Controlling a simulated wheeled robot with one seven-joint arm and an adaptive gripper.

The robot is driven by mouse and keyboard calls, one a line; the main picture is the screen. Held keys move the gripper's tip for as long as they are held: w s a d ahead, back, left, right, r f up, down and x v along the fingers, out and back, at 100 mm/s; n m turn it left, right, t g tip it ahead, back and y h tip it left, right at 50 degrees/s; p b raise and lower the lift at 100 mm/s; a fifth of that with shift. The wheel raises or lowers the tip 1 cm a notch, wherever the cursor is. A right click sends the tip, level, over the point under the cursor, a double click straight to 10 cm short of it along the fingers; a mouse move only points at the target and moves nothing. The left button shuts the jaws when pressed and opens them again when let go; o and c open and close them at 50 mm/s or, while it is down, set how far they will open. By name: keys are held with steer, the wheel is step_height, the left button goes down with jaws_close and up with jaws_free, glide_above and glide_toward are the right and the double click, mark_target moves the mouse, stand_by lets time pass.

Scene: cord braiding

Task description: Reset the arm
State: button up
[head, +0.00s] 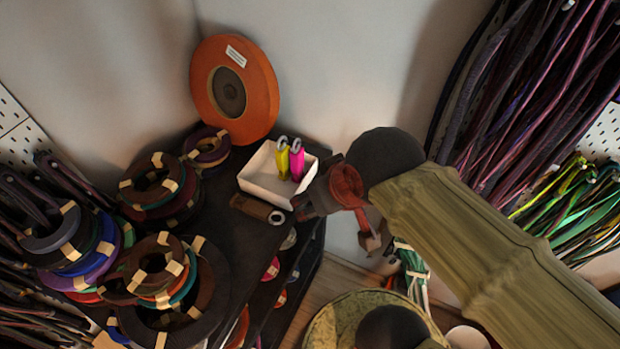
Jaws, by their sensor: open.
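My arm, in an olive sleeve, comes in from the right in the head view. It ends in my gripper (338,208), dark with a red part, to the right of the white tray. The gripper is open, and I see nothing held in it. The white tray (262,188) sits on the dark shelf top and holds a yellow item (282,158) and a pink item (297,160), both upright. The gripper is close to the tray's right edge in the picture; I cannot tell whether they touch.
A brown cylinder (257,209) lies in front of the tray on the shelf top (238,245). An orange spool (262,92) leans on the wall. Several taped cord coils (160,180) are stacked at left. Purple cords (530,80) and green cords (570,205) hang at right.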

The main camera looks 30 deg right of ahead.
step_height(320, 180, down, 23)
steer(key=b, duration=2.3)
